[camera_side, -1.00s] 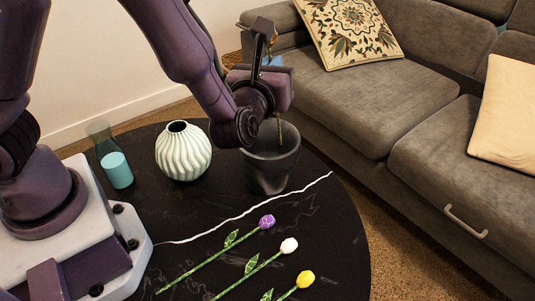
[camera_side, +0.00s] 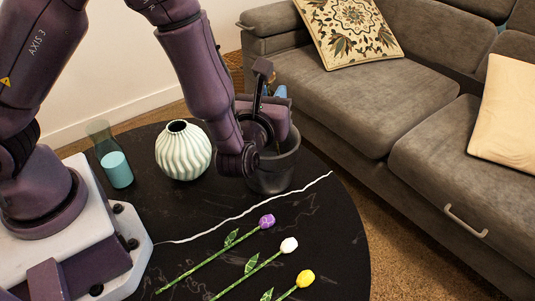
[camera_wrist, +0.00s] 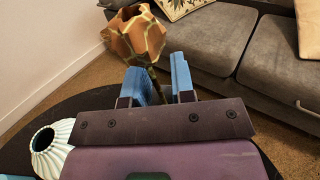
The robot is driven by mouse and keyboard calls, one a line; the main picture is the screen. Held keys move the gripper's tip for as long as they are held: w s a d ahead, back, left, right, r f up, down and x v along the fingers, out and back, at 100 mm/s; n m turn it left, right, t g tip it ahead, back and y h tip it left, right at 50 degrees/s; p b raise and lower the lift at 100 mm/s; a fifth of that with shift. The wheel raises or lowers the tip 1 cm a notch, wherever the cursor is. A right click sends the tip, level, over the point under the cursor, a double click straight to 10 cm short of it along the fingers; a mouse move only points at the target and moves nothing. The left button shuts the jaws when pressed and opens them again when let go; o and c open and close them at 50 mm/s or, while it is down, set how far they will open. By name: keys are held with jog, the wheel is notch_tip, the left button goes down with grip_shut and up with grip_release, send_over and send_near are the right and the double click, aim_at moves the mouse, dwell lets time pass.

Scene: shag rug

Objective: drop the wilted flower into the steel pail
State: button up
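The wilted flower (camera_wrist: 137,36), with a cracked brown-orange head, shows in the wrist view just beyond my blue fingertips. Its thin stem runs down between the fingers. My gripper (camera_wrist: 161,66) appears shut on that stem. In the side view my gripper (camera_side: 274,92) is above the dark steel pail (camera_side: 272,181), which stands upright at the table's far right edge. My wrist overlaps the pail's rim and opening there, and the flower is mostly hidden behind my gripper. The pail's inside cannot be made out.
A ribbed pale vase (camera_side: 183,152) stands left of the pail, with a teal-filled glass (camera_side: 117,170) farther left. Purple (camera_side: 267,221), white (camera_side: 289,245) and yellow (camera_side: 305,279) flowers lie at the front of the black table (camera_side: 205,212). A grey sofa (camera_side: 350,95) stands behind.

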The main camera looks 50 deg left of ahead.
jog(key=shift+o, duration=0.6)
jog(key=v, duration=1.3)
